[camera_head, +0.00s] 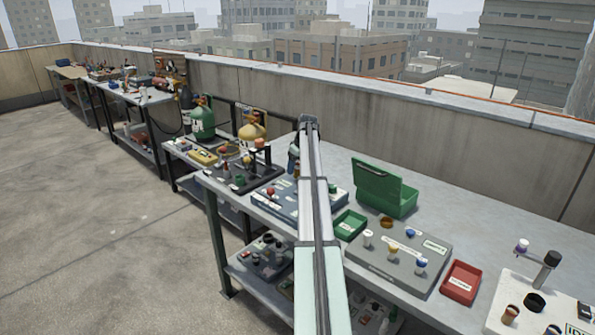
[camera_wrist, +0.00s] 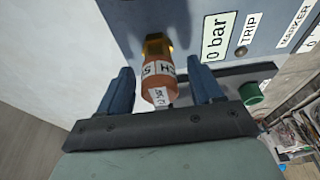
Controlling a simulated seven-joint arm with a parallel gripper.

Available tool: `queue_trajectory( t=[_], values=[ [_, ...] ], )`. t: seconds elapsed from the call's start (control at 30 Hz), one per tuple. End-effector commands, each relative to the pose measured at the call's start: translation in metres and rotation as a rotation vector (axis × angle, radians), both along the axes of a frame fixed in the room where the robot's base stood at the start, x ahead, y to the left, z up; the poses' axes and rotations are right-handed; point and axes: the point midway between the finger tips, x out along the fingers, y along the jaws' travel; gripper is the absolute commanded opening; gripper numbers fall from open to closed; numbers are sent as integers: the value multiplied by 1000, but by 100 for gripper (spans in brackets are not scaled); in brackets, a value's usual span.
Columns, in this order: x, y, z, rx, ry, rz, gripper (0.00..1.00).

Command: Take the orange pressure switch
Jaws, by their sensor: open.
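The orange pressure switch (camera_wrist: 160,88) shows in the wrist view, with a brass hex fitting (camera_wrist: 155,46) at its far end and white labels on its body. The fitting meets a blue-grey panel (camera_wrist: 185,25) marked "0 bar" and "TRIP". My gripper (camera_wrist: 162,71) is open, with one blue finger on each side of the switch. Gaps show between the switch and both fingers. In the head view my arm runs up the middle and covers much of the area around the blue-grey panel (camera_head: 283,202); I cannot clearly make out the switch there.
A green knob (camera_wrist: 251,94) sits right of the fingers in the wrist view. In the head view, a green open case (camera_head: 385,188), a grey board (camera_head: 385,268) and a red tray (camera_head: 461,282) stand right of my arm. A dark board (camera_head: 240,182) lies to its left.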

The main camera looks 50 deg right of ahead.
Motion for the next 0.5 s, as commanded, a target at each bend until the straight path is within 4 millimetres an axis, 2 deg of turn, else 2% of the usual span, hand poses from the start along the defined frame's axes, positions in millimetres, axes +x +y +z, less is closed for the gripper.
queue_trajectory(
  t=[0.23, 0.5],
  values=[
    [1, 0, -2, 0, 0, 0, 64],
    [0, 0, -1, 0, 0, 0, 38]
  ],
)
